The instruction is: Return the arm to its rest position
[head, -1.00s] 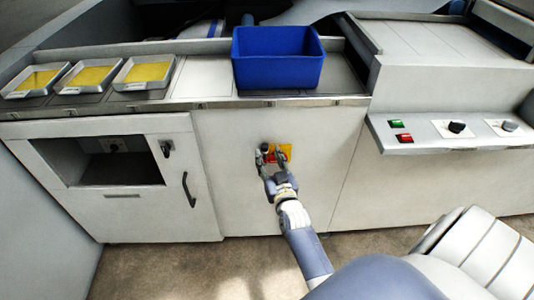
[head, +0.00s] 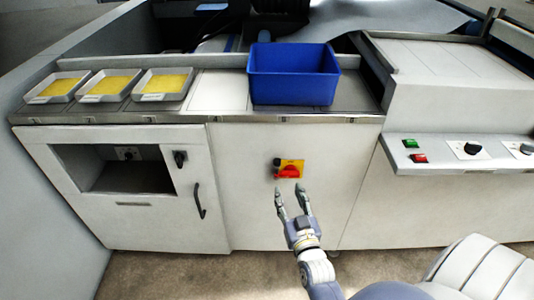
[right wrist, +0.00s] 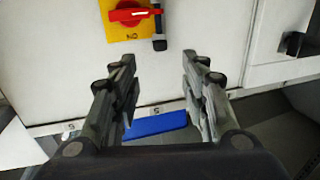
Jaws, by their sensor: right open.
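My right gripper (head: 290,191) is open and empty in front of the white cabinet front. Its fingertips point up, just below the red rotary switch (head: 289,171) on its yellow plate (head: 296,162) in the head view, apart from it. In the right wrist view the two fingers (right wrist: 158,62) stand well apart with nothing between them. The red handle (right wrist: 130,14) on the yellow plate (right wrist: 122,32) lies beyond them, near the top edge; the handle looks about horizontal. My left gripper is not in view.
A blue bin (head: 292,88) stands on the counter above the switch. Three trays with yellow contents (head: 110,84) are at the left. A panel with green and red buttons (head: 419,158) and knobs juts out at the right. A cabinet door with a black handle (head: 199,200) is at the left.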

